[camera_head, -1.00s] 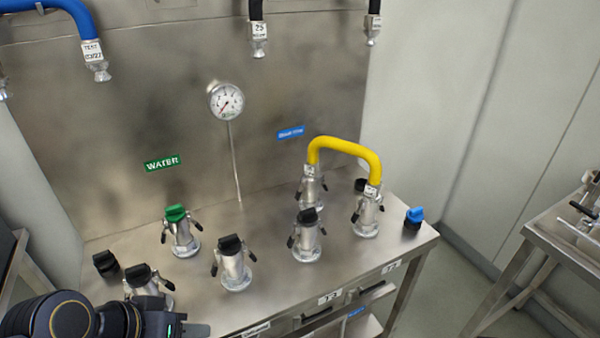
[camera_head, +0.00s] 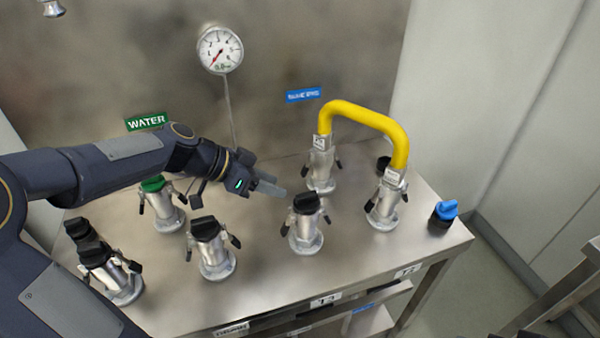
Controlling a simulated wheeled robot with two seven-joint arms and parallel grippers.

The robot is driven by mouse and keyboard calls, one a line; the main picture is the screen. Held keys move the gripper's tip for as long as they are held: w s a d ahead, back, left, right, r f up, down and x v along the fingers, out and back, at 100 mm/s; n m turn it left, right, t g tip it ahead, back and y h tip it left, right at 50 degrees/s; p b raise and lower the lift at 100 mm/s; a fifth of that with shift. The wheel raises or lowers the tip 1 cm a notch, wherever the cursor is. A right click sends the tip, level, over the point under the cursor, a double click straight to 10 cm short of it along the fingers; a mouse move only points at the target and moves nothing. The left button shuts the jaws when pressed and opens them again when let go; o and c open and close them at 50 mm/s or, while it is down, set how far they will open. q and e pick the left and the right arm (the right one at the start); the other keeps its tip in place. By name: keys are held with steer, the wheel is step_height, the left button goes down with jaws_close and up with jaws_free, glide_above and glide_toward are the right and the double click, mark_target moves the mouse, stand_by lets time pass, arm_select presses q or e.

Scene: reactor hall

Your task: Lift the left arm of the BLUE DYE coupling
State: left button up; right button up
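A blue label (camera_head: 303,95), its text too blurred to read surely, is on the back panel. Below it stands the silver coupling (camera_head: 321,168) that I take as BLUE DYE, with one end of a yellow hose (camera_head: 365,118) seated on top. My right gripper is not in view.
A black-capped coupling (camera_head: 306,225) stands just in front of my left fingertips. The yellow hose's other end is on a coupling (camera_head: 385,203) to the right. A green-capped coupling (camera_head: 164,208) is partly behind my arm. A blue cap (camera_head: 443,214) sits near the right edge.

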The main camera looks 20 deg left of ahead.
mark_target(303, 172)
arm_select(q)
steer(key=w+a+f, duration=0.1)
steer(key=w, duration=0.1)
steer(key=w+a+f+m+t+h+b, duration=0.1)
steer(key=w, duration=0.2)
steer(key=w+a+f+m+t+h+b, duration=0.1)
steer(key=w+f, duration=0.1)
steer(key=w, duration=0.1)
steer(key=shift+a, duration=0.35)
steer(key=shift+w, duration=0.2)
steer(key=x, duration=0.7)
steer(key=shift+w+d+r, duration=0.1)
steer(key=shift+w+d, duration=0.1)
steer(key=shift+d, duration=0.05)
steer(key=shift+c, duration=0.4)
jaws_close()
steer(key=shift+r+p, duration=0.1)
steer(key=shift+p, duration=0.25)
